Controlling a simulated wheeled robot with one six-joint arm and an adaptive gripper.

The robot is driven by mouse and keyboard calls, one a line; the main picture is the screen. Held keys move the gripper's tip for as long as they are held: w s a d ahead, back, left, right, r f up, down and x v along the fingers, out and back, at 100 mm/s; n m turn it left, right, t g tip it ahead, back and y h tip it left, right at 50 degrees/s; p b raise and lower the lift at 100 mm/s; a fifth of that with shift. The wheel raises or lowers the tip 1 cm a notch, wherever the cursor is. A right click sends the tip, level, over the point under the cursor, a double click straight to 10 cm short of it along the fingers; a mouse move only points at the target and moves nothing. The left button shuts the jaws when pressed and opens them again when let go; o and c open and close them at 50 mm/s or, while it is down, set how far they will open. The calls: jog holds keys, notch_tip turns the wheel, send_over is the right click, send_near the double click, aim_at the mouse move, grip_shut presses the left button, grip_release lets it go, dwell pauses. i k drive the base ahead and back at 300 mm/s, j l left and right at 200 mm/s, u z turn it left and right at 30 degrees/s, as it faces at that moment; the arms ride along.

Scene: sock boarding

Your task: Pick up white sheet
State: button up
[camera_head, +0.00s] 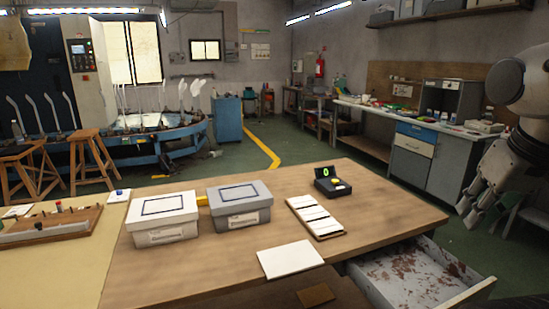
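A plain white sheet (290,259) lies flat near the front edge of the wooden table (388,210), at the middle of the view. My gripper (470,210) hangs at the far right with its fingers pointing down. It is well to the right of the sheet, beyond the table's right edge, and touches nothing visible.
A marked white board (316,217) and a dark device with a green display (332,182) lie behind the sheet. White (162,220) and grey (240,206) lidded boxes stand left. An open drawer (375,278) juts out at the front right. A brown piece (316,295) lies in front.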

aim_at(280, 262)
jog(key=l+z, duration=0.2)
jog(key=z, duration=0.6)
jog(key=u, duration=1.35)
jog(key=j, duration=1.05)
jog(key=k+j, duration=0.15)
jog(key=j, duration=0.9)
